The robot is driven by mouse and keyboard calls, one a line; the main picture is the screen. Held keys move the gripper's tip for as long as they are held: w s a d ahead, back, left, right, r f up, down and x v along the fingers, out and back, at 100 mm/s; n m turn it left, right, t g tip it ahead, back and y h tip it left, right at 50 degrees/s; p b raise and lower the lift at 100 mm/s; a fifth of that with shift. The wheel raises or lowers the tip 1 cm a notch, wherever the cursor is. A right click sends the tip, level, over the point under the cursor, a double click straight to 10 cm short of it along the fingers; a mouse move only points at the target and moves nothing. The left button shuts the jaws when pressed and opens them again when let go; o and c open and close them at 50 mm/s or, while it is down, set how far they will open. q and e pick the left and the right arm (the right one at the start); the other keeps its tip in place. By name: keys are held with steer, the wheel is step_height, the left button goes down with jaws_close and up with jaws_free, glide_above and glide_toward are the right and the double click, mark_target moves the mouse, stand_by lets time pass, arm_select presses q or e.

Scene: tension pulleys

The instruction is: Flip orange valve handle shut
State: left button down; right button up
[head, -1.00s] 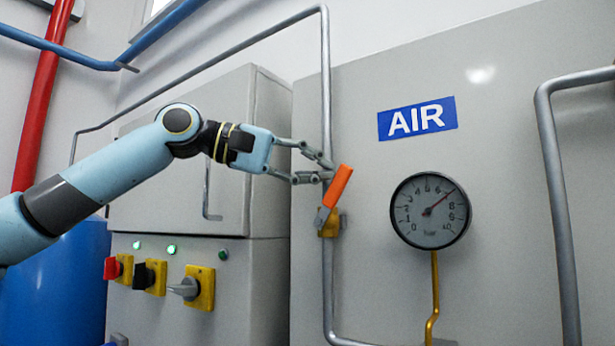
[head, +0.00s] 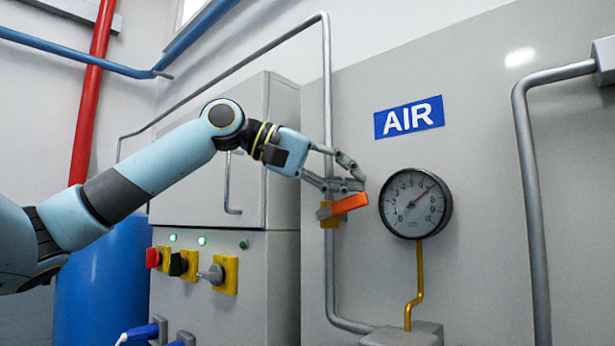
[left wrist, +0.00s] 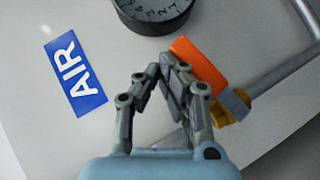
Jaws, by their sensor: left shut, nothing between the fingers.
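The orange valve handle (head: 350,204) sits on a yellow valve body (head: 328,216) on the vertical grey pipe (head: 329,270). The handle points to the right and slightly up, nearly across the pipe. My left gripper (head: 358,185) is shut and empty, with its fingertips just above the handle and very close to it. In the left wrist view the shut fingers (left wrist: 168,75) lie beside the orange handle (left wrist: 198,66), with the yellow valve body (left wrist: 232,106) to the right. I cannot tell whether they touch. My right gripper is not in view.
A pressure gauge (head: 415,203) is right of the handle, under the blue AIR sign (head: 409,118). A grey cabinet (head: 270,290) with several knobs stands left of the pipe. Another grey pipe (head: 535,200) runs at the right. The panel below the handle is open room.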

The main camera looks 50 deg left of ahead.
arm_select(q)
steer(key=shift+d+f, duration=0.2)
steer(key=shift+f, duration=0.2)
steer(key=shift+d+f, duration=0.2)
steer(key=shift+f, duration=0.1)
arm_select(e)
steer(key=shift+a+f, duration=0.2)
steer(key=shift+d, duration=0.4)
arm_select(q)
steer(key=shift+r, duration=0.1)
step_height(320, 180, up, 4)
steer(key=p, duration=0.5)
steer(key=shift+a, duration=0.1)
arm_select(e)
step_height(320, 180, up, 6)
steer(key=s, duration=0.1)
arm_select(q)
steer(key=s+r+b, duration=0.4)
steer(key=s+r, duration=0.2)
steer(key=s, duration=0.1)
steer(key=shift+r, duration=0.4)
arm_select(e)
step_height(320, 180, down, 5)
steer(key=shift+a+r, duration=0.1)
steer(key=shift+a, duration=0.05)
